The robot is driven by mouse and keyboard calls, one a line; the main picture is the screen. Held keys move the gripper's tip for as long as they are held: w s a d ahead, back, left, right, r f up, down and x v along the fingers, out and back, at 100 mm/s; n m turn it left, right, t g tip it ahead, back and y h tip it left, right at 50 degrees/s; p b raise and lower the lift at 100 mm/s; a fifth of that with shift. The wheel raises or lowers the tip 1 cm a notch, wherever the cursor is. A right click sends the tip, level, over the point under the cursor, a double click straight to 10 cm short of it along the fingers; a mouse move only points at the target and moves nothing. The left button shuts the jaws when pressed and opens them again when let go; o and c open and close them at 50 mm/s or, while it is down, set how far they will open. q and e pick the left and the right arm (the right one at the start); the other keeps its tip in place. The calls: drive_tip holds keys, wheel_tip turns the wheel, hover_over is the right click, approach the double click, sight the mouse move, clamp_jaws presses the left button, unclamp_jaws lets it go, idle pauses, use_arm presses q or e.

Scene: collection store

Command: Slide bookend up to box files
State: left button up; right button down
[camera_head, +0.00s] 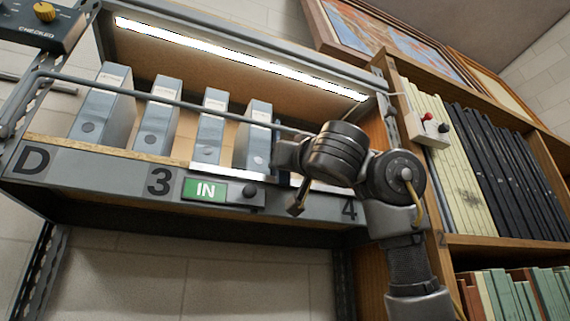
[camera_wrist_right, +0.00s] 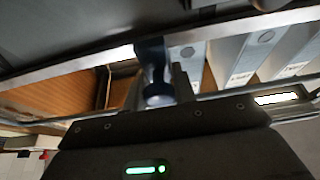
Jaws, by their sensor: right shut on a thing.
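Several pale grey-blue box files stand tilted-looking in a row on the shelf in the head view, the rightmost file (camera_head: 255,137) nearest my right arm. In the right wrist view, a file (camera_wrist_right: 188,62) shows beside the jaws. My right gripper (camera_wrist_right: 158,88) is shut on a dark blue upright piece, seemingly the bookend (camera_wrist_right: 151,55). A blue sliver of it seems to show right of the last file in the head view (camera_head: 276,136). Whether bookend and file touch I cannot tell. My left gripper is not in view.
A metal rail (camera_head: 190,105) runs across the shelf front. The shelf edge (camera_head: 110,165) carries marks D, 3 and 4 and a green IN sign (camera_head: 206,190).

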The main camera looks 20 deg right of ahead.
drive_tip(key=c, duration=1.1)
unclamp_jaws()
drive_tip(key=shift+c, duration=0.2)
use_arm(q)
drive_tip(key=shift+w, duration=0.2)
